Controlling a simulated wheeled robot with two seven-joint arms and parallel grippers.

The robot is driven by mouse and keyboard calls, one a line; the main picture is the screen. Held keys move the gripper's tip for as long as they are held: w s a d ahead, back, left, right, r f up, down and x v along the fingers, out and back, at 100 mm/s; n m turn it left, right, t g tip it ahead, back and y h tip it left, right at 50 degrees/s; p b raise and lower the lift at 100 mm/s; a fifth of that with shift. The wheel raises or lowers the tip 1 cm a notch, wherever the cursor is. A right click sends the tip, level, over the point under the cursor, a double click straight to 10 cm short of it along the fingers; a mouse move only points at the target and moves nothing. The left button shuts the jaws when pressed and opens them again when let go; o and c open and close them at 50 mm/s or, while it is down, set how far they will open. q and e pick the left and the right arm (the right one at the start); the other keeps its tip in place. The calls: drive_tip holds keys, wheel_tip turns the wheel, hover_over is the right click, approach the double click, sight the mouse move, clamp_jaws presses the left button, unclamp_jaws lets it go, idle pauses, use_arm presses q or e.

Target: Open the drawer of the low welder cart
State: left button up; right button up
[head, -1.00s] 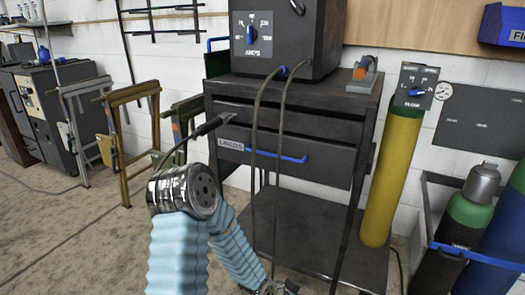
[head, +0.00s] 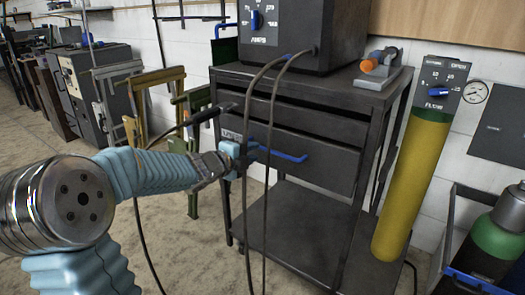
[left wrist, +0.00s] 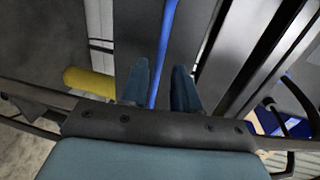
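The low welder cart (head: 300,255) is dark grey, with a welder on top. Its lower drawer (head: 335,165) looks shut and bears a blue bar handle (head: 290,156) and a label partly covered by my arm. My left gripper (head: 248,154) is at the handle's left end, in front of the drawer. In the left wrist view, its two fingers (left wrist: 160,88) stand apart with the blue handle (left wrist: 163,45) running between them. A gap shows beside the bar, so the fingers look open. My right gripper is not in view.
Two dark cables (head: 270,110) hang from the welder (head: 305,30) in front of the drawer, close to my left gripper. Open floor lies left of the cart.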

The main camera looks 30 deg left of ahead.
sight(262, 149)
use_arm(q)
drive_tip(key=x, duration=0.6)
clamp_jaws()
